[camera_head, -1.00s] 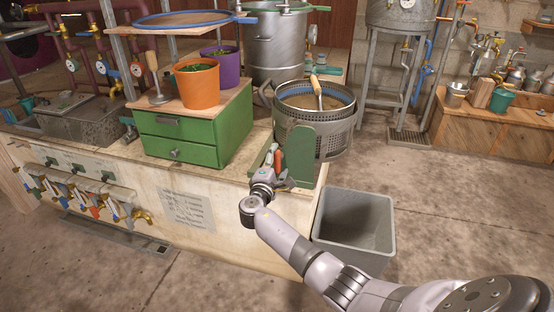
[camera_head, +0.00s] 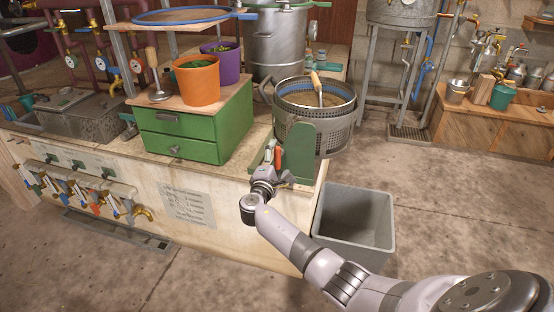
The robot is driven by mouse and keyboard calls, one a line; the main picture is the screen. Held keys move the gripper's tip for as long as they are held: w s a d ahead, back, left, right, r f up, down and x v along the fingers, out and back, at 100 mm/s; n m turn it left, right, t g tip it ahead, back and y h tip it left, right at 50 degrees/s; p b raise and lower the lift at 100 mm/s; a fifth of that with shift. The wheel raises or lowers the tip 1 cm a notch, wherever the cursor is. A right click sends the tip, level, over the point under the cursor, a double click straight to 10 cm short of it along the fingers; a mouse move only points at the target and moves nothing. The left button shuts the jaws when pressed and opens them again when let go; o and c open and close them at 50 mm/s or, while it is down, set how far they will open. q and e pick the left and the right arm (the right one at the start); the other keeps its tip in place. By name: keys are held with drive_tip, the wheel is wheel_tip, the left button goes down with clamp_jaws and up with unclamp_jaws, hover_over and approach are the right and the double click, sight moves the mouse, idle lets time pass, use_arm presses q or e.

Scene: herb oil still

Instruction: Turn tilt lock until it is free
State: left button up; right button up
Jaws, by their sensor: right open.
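A small orange-red handle (camera_head: 278,155), which looks like the tilt lock, stands at the left side of a green upright plate (camera_head: 299,152) on the bench's right end. The perforated metal basket (camera_head: 320,131) is just behind that plate. My right gripper (camera_head: 272,171) is open at the bench edge, just below and in front of the handle. Its fingers are small and partly overlap the handle's base, so I cannot tell whether they touch it. My left gripper is not in view.
A green drawer box (camera_head: 193,145) with an orange pot (camera_head: 198,84) and a purple pot (camera_head: 226,65) stands left of my right gripper. A grey bin (camera_head: 355,222) stands on the floor to the right. The concrete floor beyond the bin is clear.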

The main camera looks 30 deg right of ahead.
drive_tip(key=shift+a, duration=0.15)
drive_tip(key=v, duration=1.2)
drive_tip(key=shift+f, duration=0.1)
